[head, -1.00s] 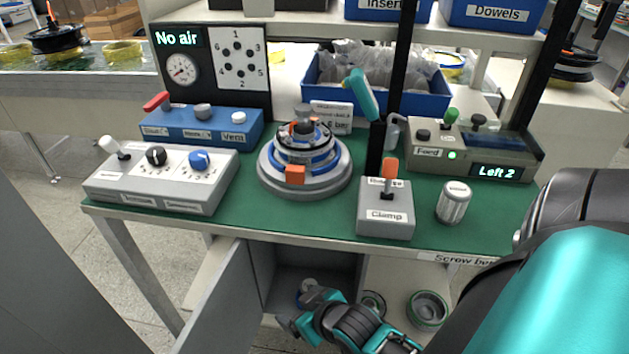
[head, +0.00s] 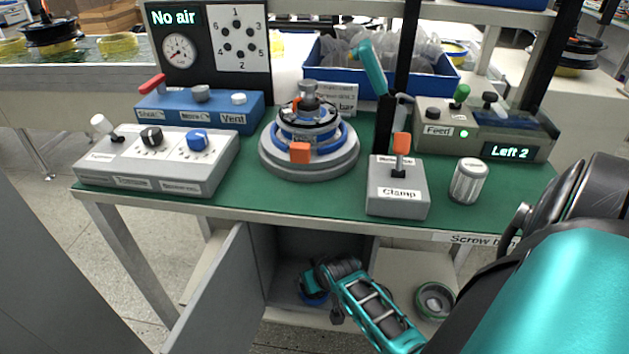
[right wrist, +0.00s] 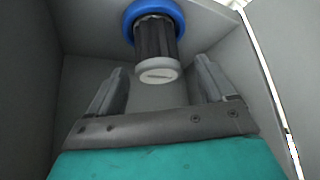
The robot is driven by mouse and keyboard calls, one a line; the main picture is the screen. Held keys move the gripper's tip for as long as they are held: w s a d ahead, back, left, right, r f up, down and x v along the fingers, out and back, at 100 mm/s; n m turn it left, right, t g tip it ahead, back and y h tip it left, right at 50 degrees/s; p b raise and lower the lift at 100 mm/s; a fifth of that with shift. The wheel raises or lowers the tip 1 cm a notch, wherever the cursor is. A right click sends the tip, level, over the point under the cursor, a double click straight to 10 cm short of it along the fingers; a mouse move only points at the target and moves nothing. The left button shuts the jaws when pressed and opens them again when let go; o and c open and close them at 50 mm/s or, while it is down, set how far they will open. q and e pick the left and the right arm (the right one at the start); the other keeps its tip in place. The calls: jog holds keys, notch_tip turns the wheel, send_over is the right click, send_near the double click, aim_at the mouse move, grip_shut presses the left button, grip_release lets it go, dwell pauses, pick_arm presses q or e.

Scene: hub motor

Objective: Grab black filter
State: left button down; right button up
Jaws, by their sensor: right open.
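The black filter (right wrist: 155,40) shows in the right wrist view as a dark ribbed cylinder with a blue ring (right wrist: 153,10) at its far end and a pale round cap (right wrist: 158,71) facing me. My right gripper (right wrist: 160,66) is open, its fingers either side of the line to the cap, with visible gaps on both sides. The filter's dark body is hidden there. My left gripper is not in view.
The cabinet door (head: 215,290) stands open at the left, and pale cabinet walls (right wrist: 225,40) are close around the right gripper. A round green-rimmed part (head: 435,300) sits on the shelf to the right. The green bench top (head: 250,200) is above my arm.

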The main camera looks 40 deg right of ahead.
jog(key=b+x, duration=0.1)
jog(key=x, duration=0.2)
jog(key=shift+w+d+f, duration=0.15)
jog(key=shift+w+f, duration=0.1)
jog(key=shift+f, duration=0.05)
jog(key=c, duration=1.1)
jog(key=shift+r, duration=0.1)
